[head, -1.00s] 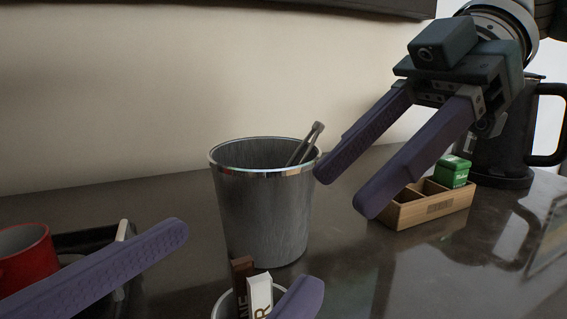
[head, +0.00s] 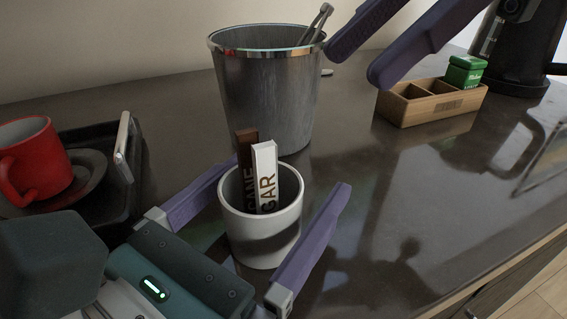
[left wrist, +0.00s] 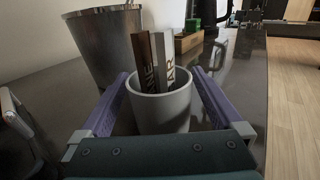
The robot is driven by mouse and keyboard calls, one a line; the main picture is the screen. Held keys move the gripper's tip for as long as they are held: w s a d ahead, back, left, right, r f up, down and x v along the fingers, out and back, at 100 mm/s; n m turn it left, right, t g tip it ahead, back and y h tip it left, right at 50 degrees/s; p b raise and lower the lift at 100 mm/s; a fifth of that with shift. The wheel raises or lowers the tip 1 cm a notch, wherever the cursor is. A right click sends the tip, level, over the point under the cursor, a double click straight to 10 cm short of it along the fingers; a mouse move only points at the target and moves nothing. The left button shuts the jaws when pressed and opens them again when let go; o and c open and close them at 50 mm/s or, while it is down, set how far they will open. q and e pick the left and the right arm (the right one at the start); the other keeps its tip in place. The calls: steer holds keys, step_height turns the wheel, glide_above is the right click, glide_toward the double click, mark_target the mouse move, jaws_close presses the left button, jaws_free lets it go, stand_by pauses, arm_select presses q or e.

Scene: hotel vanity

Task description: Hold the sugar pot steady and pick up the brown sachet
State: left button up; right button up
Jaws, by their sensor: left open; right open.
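The white sugar pot (head: 262,238) stands upright on the dark counter, and it also shows in the left wrist view (left wrist: 160,108). The brown sachet (head: 246,153) stands in it, partly hidden by a white sachet (head: 266,180) beside it; both stick up above the rim. My left gripper (head: 290,188) is open, with its purple fingers on either side of the pot. I cannot tell whether they touch it. My right gripper (head: 356,62) is open and empty, above the counter to the right of the metal bin.
A grey metal bin (head: 268,100) holding tongs (head: 316,24) stands behind the pot. A red mug (head: 40,160) sits on a dark tray (head: 110,200) at left. A wooden box (head: 432,104) with green packets (head: 465,72) and a black kettle (head: 520,50) stand back right. Counter right of the pot is clear.

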arm_select(q)
steer(key=shift+w+d, duration=0.4)
steer(key=shift+w, duration=0.15)
steer(key=c, duration=1.4)
